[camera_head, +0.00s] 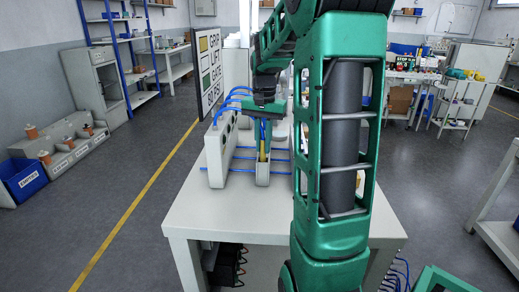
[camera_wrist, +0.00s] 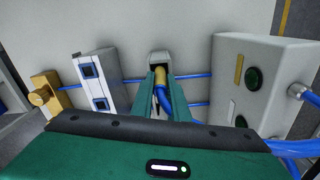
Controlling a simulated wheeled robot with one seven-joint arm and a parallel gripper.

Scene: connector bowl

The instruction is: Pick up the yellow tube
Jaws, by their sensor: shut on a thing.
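The yellow tube (camera_head: 263,153) stands upright in a small grey holder (camera_head: 263,174) on the white table. In the wrist view the yellow tube (camera_wrist: 160,76) shows between my fingers, with a blue part below it. The holder also shows in the wrist view (camera_wrist: 160,57) just beyond the fingertips. My gripper (camera_head: 264,136) is above the holder and shut on the tube. In the wrist view my gripper (camera_wrist: 163,82) has one finger on each side of the tube. The tube's lower end is hidden in the holder.
A grey panel box (camera_head: 217,153) with blue hoses stands left of the holder. In the wrist view, this box (camera_wrist: 265,85) is at right, and a white box with blue ports (camera_wrist: 100,85) and a brass fitting (camera_wrist: 45,95) are at left. The table front (camera_head: 235,215) is clear.

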